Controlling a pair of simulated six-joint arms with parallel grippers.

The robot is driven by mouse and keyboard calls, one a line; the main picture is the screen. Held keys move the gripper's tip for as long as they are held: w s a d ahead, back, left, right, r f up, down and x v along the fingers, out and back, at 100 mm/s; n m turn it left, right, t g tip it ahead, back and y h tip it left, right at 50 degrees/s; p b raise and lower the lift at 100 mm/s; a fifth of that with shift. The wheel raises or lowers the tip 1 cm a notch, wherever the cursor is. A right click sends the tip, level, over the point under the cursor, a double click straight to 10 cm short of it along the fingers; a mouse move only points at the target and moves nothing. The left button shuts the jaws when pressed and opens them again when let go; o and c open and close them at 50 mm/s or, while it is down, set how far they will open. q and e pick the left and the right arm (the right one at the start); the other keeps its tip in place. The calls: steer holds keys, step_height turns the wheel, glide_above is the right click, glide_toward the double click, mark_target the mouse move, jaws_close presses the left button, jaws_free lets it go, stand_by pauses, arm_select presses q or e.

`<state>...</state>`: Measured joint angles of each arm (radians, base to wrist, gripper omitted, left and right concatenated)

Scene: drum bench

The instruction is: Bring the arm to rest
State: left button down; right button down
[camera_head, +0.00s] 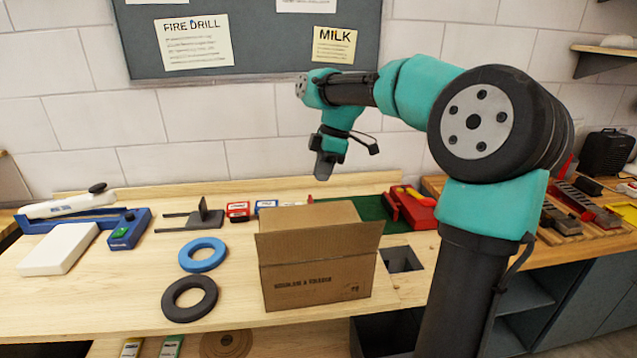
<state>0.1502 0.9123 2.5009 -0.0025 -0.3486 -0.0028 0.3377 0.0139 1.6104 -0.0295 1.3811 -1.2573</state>
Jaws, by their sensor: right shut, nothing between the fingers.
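My right arm comes in from the right, bent over the bench in teal and black. My right gripper (323,172) is shut and empty. It points down in the air above the back part of an open cardboard box (315,280). It appears apart from the box and the bench. The inside of the box is mostly hidden by its front wall and flaps. My left arm and gripper are not in view.
On the wooden bench (120,300) lie a blue ring (189,262) and a black ring (170,302). A white block (58,250) and a blue device (128,230) stand at left. A red tool case (412,210) is behind the box, right.

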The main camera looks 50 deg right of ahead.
mark_target(311, 215)
stand_by(0.4)
steer(key=x, duration=0.4)
steer(key=d+x, duration=0.1)
steer(key=x, duration=0.4)
steer(key=w+d+x, duration=0.1)
steer(key=x, duration=0.3)
steer(key=shift+w+d+f, duration=0.1)
steer(key=shift+f, duration=0.35)
steer(key=shift+r, duration=0.1)
